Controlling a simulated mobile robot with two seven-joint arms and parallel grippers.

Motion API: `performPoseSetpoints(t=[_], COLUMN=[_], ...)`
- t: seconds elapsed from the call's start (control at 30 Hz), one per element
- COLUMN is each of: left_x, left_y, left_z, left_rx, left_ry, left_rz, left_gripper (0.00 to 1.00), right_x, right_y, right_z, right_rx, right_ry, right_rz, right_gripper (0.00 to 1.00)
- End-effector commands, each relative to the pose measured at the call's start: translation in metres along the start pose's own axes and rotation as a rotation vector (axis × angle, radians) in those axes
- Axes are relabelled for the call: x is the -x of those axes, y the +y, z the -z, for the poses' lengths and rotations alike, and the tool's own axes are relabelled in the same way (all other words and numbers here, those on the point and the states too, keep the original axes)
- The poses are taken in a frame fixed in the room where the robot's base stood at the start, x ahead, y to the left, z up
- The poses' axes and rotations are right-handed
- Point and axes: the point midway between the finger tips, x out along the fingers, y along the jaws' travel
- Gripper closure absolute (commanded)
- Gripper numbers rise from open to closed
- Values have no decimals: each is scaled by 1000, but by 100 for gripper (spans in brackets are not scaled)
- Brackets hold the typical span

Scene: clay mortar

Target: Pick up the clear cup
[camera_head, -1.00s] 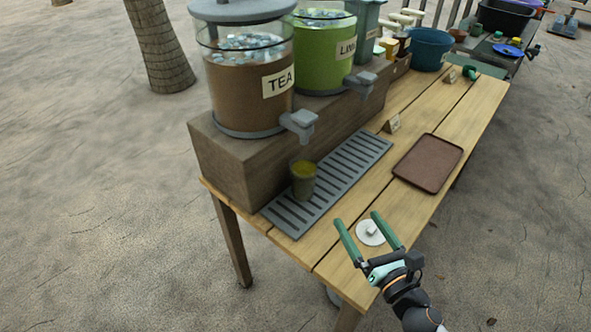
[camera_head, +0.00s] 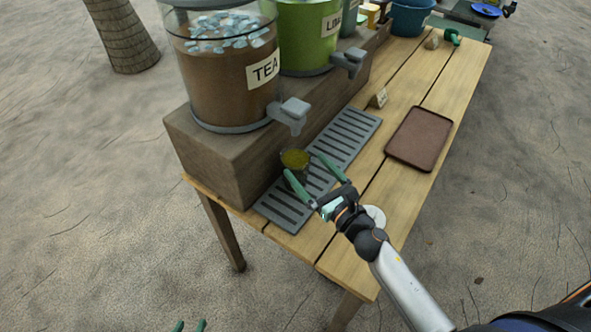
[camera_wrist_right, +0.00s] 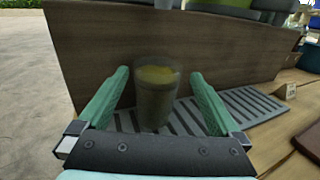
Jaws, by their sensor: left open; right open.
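The clear cup (camera_head: 294,161) stands upright on the slotted grey drip tray (camera_head: 268,209), below the tea dispenser's tap. It holds something yellow-green. In the right wrist view the cup (camera_wrist_right: 155,100) stands between the two green fingers. My right gripper (camera_head: 305,165) is open, with its fingertips on either side of the cup. In the right wrist view, gaps show between the cup and the fingers.
A tea dispenser (camera_head: 222,90) and a green lime dispenser (camera_head: 300,35) stand on a wooden block (camera_head: 215,160) close behind the cup. A brown tray (camera_head: 420,138) lies to the right. A white disc (camera_head: 376,214) lies beside my right wrist.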

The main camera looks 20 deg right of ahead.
Motion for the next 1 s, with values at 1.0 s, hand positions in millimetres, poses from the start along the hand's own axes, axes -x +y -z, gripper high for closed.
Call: performPoseSetpoints(t=[1.0], left_x=[4], left_y=[-1], left_z=[8], left_rx=[0], left_ry=[2], left_rz=[3], left_gripper=[50], right_x=[-54], right_y=[3], right_z=[0], right_rx=[-1], right_ry=[0], right_rz=[0], right_gripper=[28])
